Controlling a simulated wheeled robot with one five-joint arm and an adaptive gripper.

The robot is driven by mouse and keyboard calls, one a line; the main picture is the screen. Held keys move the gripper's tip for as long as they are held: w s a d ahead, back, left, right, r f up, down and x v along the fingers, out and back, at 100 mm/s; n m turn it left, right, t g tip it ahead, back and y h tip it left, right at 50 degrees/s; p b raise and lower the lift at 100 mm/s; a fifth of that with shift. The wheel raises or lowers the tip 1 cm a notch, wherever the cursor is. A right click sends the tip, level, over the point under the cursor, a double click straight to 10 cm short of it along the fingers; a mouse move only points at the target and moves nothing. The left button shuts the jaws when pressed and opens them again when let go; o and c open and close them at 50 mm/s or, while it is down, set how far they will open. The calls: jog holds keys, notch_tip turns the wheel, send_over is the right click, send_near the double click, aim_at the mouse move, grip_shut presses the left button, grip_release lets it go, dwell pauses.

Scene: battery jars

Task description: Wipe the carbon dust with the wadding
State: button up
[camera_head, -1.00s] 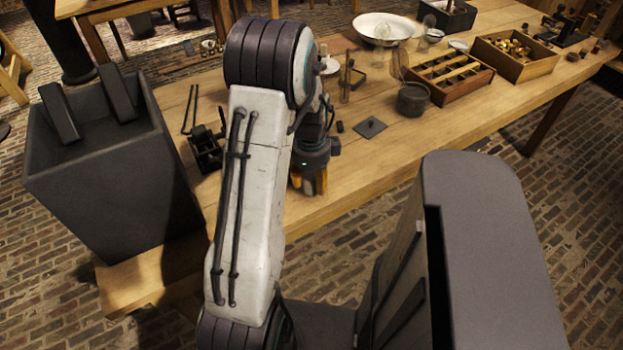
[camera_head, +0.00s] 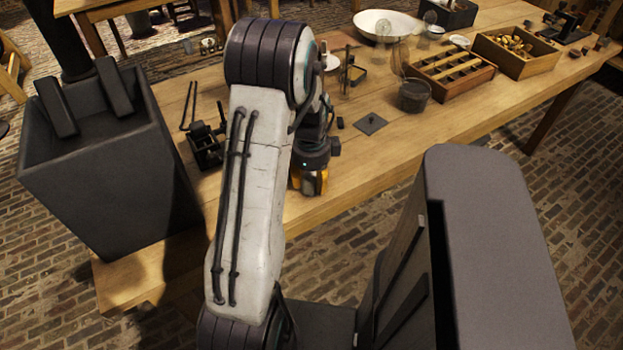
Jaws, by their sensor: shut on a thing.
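My gripper (camera_head: 311,187) is low at the near edge of the wooden table (camera_head: 345,192), partly hidden behind my own arm. Its orange fingers are shut on a small pale thing, which looks like the wadding (camera_head: 308,184); little of it shows. I cannot make out the carbon dust on the tabletop; my arm covers part of the surface there.
A large dark bin (camera_head: 105,165) stands at left, with a small black device (camera_head: 205,148) beside it. A dark square plate (camera_head: 370,123), a dark jar (camera_head: 413,95), a divided wooden box (camera_head: 448,75) and a white basin (camera_head: 388,25) stand farther right.

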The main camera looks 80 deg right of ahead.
jog(key=shift+f, duration=0.2)
jog(key=shift+s+d+r+p, duration=0.15)
jog(key=shift+s+d+p, duration=0.2)
jog(key=shift+s+d, duration=1)
jog(key=shift+s, duration=0.15)
jog(key=shift+a+f+b, duration=0.1)
jog(key=shift+f+b, duration=0.1)
jog(key=shift+b, duration=0.1)
